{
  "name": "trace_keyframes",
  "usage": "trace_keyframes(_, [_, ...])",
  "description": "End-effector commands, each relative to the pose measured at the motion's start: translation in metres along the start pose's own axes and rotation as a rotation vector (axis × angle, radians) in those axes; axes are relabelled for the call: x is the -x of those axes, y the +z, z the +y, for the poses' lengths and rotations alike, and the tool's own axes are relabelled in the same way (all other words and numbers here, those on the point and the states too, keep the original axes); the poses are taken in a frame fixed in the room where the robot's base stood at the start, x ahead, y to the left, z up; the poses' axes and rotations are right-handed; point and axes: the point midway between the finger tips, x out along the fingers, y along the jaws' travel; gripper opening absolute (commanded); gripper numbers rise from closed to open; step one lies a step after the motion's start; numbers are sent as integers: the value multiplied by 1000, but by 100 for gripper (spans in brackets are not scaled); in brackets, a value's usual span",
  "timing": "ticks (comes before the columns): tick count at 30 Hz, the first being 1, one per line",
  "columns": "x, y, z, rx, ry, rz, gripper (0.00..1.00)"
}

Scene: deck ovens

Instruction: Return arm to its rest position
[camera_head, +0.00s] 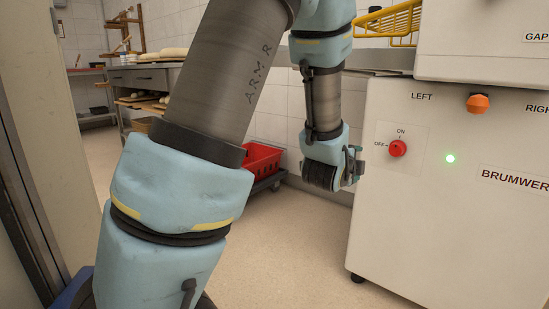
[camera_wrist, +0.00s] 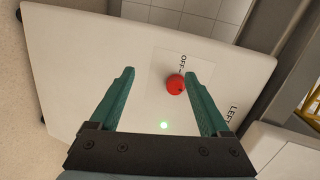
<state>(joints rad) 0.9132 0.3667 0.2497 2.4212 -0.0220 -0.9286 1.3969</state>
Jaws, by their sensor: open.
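My arm crosses the head view, with my gripper (camera_head: 357,165) at its end, just left of the white machine's (camera_head: 430,220) front. In the wrist view, my gripper (camera_wrist: 160,82) has two green fingers spread apart with nothing between them held. The red knob (camera_head: 398,148) sits on the machine front beside ON and OFF labels, and a green light (camera_head: 450,158) glows to its right. In the wrist view the red knob (camera_wrist: 175,84) appears beside the right finger and the green light (camera_wrist: 164,125) below it. Whether a finger touches the knob cannot be told.
A red crate (camera_head: 262,160) stands on a low dark dolly behind my arm. A yellow wire basket (camera_head: 390,20) rests on a counter at the back right. A rack with dough trays (camera_head: 145,85) stands at the back left. Floor is clear between my arm and the machine.

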Motion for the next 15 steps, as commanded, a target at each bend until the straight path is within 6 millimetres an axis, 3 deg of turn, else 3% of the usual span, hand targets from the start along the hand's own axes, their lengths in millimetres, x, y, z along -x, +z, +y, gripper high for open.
trace_keyframes(1, [10, 32, 0, 127, 72, -66, 80])
trace_keyframes(6, [64, 114, 33, 627, 318, -329, 80])
trace_keyframes(9, [108, 146, 52, 910, 419, -513, 80])
trace_keyframes(15, [187, 175, 77, 1322, 522, -839, 80])
